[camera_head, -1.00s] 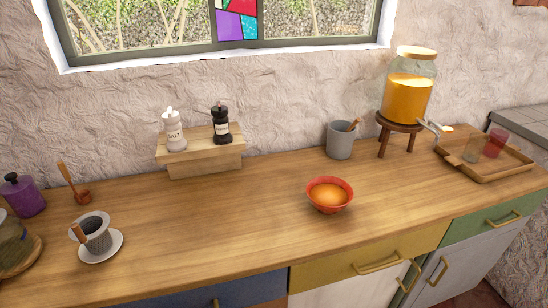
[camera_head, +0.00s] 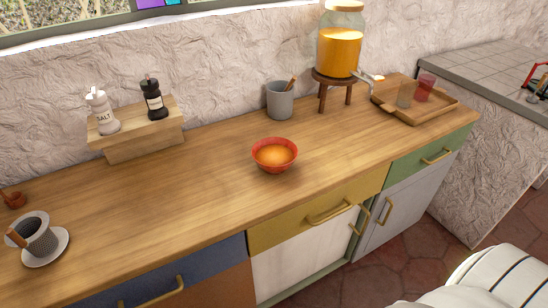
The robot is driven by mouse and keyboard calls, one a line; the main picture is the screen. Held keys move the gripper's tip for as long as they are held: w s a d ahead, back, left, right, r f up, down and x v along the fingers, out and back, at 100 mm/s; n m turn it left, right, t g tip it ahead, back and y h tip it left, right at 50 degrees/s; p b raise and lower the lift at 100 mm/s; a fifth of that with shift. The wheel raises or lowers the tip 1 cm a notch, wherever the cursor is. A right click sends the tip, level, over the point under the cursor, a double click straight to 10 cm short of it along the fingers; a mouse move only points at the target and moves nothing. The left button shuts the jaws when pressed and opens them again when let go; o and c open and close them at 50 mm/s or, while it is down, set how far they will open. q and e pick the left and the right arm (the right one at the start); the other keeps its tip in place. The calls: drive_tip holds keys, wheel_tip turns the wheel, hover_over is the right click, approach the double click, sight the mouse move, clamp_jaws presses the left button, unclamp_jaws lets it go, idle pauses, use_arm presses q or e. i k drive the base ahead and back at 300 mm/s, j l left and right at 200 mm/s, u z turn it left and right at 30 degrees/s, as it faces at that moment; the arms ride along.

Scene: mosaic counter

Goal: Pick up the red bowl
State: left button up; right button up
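The red bowl (camera_head: 275,155) stands upright on the wooden counter (camera_head: 190,185), a little right of the middle of the head view. Its inside looks orange, and I cannot tell whether that is a filling. Nothing touches it. Neither of my grippers shows in the head view.
A grey cup (camera_head: 280,101) with a spoon and a drink dispenser (camera_head: 340,45) on a wooden stool (camera_head: 334,88) stand behind the bowl. A wooden tray (camera_head: 428,112) with two glasses is at right. Salt (camera_head: 102,112) and pepper (camera_head: 154,100) stand on a small shelf (camera_head: 140,137).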

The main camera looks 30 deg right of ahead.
sight(275, 155)
drive_tip(key=l, duration=1.6)
drive_tip(key=i+u, duration=0.05)
